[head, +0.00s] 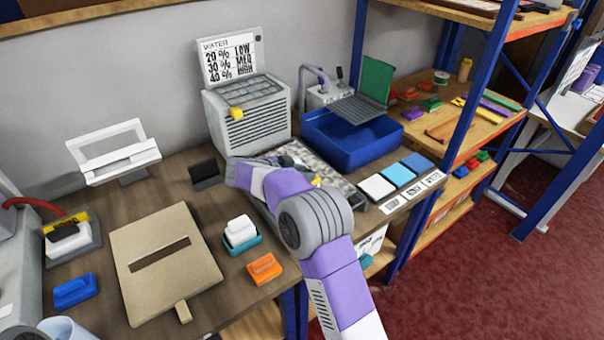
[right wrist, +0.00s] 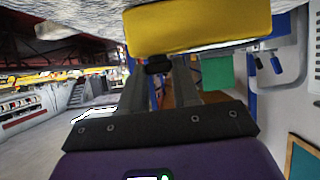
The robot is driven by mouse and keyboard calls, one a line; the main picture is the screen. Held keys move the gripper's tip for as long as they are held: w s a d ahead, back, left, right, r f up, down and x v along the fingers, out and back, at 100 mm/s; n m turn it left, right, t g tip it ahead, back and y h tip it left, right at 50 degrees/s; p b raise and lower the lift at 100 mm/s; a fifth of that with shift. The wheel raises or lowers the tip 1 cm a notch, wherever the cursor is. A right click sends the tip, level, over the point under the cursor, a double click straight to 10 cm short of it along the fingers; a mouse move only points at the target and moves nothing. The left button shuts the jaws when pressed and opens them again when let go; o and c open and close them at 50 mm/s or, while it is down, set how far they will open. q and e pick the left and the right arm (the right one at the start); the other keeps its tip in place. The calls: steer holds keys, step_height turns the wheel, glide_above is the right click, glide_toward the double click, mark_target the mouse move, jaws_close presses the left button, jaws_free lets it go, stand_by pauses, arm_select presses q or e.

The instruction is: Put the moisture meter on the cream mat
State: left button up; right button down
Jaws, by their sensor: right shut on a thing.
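My right gripper (right wrist: 165,65) is shut on a yellow block-shaped thing, which I take to be the moisture meter (right wrist: 198,25). In the head view a small yellow part of the meter (head: 316,181) shows beside my right arm, over the speckled rug; the arm hides most of the gripper. The cream mat (head: 376,187) looks off-white and lies flat and bare to the right of the meter, leftmost in a row of three. My left gripper is not in view.
A light blue mat (head: 398,174) and a dark blue mat (head: 417,162) lie beside the cream one, with label cards in front. A blue bin (head: 345,150) stands behind. A grey machine (head: 248,132) stands at the back. An orange block (head: 264,268) lies near the front edge.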

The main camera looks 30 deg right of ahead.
steer(key=shift+f, duration=0.15)
steer(key=c, duration=0.8)
jaws_free()
steer(key=shift+r, duration=0.2)
steer(key=p+v, duration=0.1)
steer(key=v, duration=1.1)
steer(key=shift+f, duration=0.1)
